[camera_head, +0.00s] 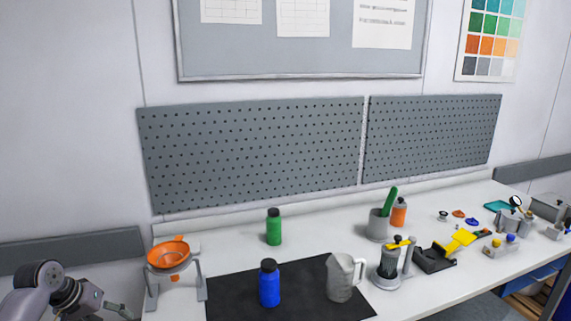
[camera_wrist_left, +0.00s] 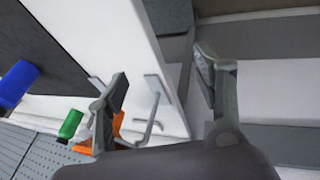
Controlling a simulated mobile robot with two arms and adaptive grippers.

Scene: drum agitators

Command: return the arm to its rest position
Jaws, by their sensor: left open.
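My left arm comes in at the lower left of the head view, with its gripper (camera_head: 118,309) low beside the bench's left end, left of the grey funnel stand. In the left wrist view the gripper (camera_wrist_left: 158,82) has its two fingers spread wide, with nothing between them held. The bench edge and a thin grey stand leg show behind the gap. My right arm is not in view.
The stand holds an orange funnel (camera_head: 169,252). A blue bottle (camera_head: 269,285) and a clear jug (camera_head: 342,278) stand on a black mat (camera_head: 235,299). A green bottle (camera_head: 274,228) stands behind. Several tools fill the right side. Pegboards (camera_head: 255,150) hang on the wall.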

